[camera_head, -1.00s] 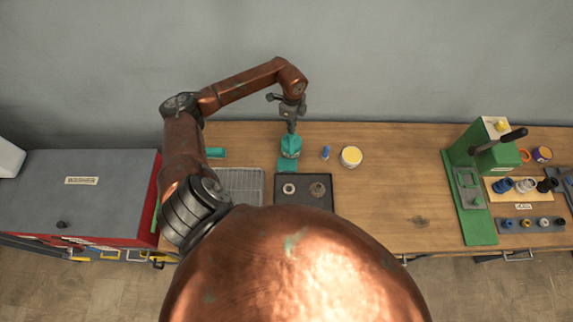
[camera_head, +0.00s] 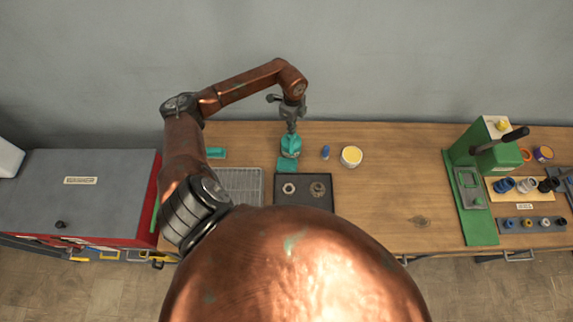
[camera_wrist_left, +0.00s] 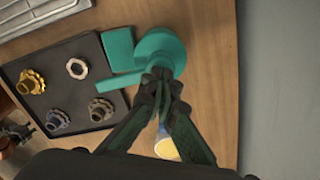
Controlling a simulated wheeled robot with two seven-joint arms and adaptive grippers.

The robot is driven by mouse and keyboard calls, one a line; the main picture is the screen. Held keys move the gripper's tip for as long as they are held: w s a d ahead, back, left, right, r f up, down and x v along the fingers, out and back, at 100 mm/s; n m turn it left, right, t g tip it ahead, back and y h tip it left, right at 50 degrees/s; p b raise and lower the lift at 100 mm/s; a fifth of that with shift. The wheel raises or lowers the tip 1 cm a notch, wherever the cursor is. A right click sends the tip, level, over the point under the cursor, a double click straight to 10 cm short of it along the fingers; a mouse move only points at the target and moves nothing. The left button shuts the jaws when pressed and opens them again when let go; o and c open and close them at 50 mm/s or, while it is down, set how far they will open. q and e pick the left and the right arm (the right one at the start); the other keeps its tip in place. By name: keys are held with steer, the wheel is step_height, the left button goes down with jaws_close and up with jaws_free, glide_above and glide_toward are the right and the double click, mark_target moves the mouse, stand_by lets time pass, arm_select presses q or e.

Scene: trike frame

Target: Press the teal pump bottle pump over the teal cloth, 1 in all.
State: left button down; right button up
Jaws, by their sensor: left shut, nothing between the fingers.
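The teal pump bottle (camera_head: 291,150) stands upright near the back of the bench, and its round body also shows in the left wrist view (camera_wrist_left: 172,45). Its spout (camera_wrist_left: 108,80) points toward the tray side, close by the edge of the teal cloth. The teal cloth (camera_head: 287,166) lies flat beside the bottle, on its near side; it also shows in the left wrist view (camera_wrist_left: 123,50). My left gripper (camera_head: 291,131) is shut and empty, pointing down at the top of the pump. In the left wrist view its fingertips (camera_wrist_left: 162,82) overlap the pump head; I cannot tell whether they touch.
A dark tray (camera_head: 304,201) with ring-shaped parts and a wire rack (camera_head: 238,185) lie in front. A small blue item (camera_head: 325,152) and a yellow-topped tub (camera_head: 351,156) stand right of the bottle. A green press (camera_head: 480,165) stands far right. The bench between is clear.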

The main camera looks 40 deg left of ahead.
arm_select(q)
steer(key=shift+f+b, duration=0.75)
steer(key=shift+f, duration=0.6)
steer(key=shift+r, duration=0.2)
steer(key=shift+r+p, duration=1.15)
steer(key=shift+r, duration=0.4)
steer(key=shift+r, duration=0.15)
step_height(320, 180, up, 2)
steer(key=shift+r+p, duration=0.1)
steer(key=shift+p, duration=0.75)
step_height(320, 180, up, 4)
steer(key=shift+f+p, duration=0.2)
steer(key=shift+p, duration=0.9)
